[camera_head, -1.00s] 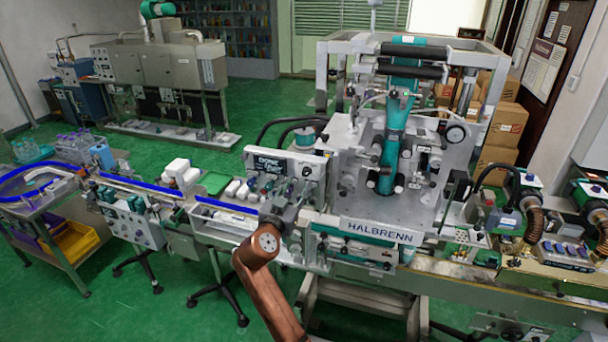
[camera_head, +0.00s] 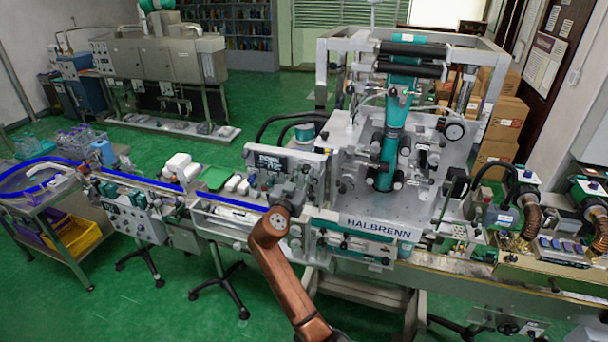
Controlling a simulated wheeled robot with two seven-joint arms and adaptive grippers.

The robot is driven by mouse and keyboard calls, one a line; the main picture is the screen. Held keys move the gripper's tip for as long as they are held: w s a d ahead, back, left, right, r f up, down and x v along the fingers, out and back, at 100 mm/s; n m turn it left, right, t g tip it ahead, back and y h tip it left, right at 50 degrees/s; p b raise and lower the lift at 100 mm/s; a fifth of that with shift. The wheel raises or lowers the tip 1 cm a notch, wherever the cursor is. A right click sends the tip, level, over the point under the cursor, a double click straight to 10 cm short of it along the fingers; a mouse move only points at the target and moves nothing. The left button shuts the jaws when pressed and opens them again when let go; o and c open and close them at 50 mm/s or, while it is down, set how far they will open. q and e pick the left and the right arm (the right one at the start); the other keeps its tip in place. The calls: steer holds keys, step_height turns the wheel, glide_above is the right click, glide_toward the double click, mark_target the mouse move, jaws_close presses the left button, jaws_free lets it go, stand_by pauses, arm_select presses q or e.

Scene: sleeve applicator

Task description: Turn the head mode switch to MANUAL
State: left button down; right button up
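A grey control panel (camera_head: 262,161) with a dark display and several small knobs stands left of the HALBRENN machine head (camera_head: 378,228). The head mode switch is too small to pick out among these controls, and part of the panel's right side is hidden by my gripper. My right gripper (camera_head: 291,188) is in front of the lower right part of the panel, at the end of my copper-coloured arm. Its fingers blend with the grey parts behind, so I cannot tell whether they are open or touch a knob. My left gripper is out of view.
A conveyor with blue rails (camera_head: 232,201) runs left from the panel, with white blocks (camera_head: 181,167) beside it. A cart with a yellow tray (camera_head: 78,236) stands at the left. Green floor (camera_head: 150,300) is open in front.

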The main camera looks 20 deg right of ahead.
jaws_close()
steer(key=shift+n, duration=0.3)
steer(key=n+b, duration=0.1)
steer(key=n, duration=0.1)
steer(key=shift+n, duration=3.1)
steer(key=shift+o, duration=2.4)
jaws_free()
